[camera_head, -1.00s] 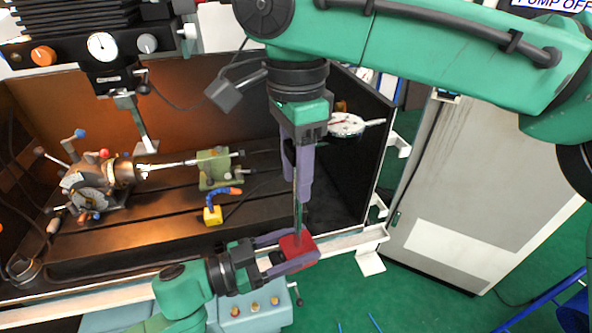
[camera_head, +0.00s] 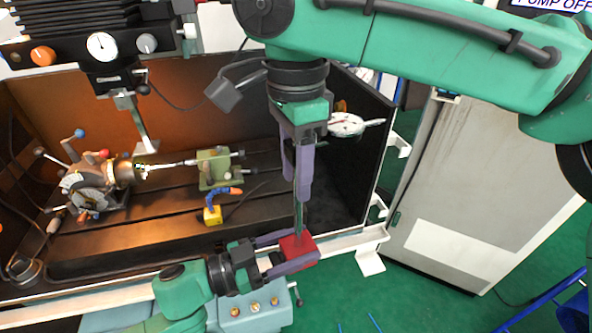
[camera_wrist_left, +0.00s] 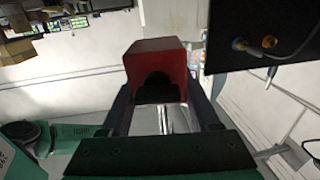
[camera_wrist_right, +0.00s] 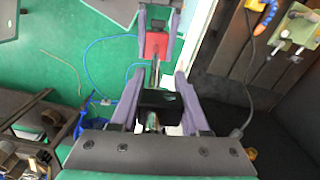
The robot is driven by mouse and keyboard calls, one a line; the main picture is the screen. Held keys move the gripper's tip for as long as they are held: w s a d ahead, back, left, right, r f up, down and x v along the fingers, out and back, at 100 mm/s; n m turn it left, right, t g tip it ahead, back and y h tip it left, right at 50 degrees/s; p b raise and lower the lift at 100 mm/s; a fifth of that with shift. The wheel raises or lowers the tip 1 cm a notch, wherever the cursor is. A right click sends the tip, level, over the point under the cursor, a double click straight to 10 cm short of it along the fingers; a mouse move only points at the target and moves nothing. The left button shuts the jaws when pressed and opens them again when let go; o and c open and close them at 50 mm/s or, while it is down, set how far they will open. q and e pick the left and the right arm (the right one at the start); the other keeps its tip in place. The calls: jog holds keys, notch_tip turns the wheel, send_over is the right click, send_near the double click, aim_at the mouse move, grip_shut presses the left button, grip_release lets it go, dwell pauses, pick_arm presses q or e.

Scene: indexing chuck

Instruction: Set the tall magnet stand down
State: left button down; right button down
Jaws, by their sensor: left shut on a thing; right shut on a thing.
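The tall magnet stand has a red block base (camera_head: 298,247) and a thin grey post (camera_head: 299,215) rising from it. It is held in the air just in front of the machine tray's front rail. My left gripper (camera_head: 290,250) is shut on the red base, with a finger on each side; the base also shows in the left wrist view (camera_wrist_left: 155,62). My right gripper (camera_head: 303,185) points down from above and is shut at the post's upper part. In the right wrist view a dark piece (camera_wrist_right: 158,101) sits between its fingers, and the red base (camera_wrist_right: 155,45) shows beyond.
The tray floor right of the yellow block looks clear. The white front rail (camera_head: 345,243) is close behind the red base. A grey cabinet (camera_head: 465,190) stands right.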

pick_arm(q)
jog(key=shift+s+d+r, duration=0.1)
jog(key=shift+s, duration=0.05)
jog(key=shift+c, duration=0.2)
grip_release()
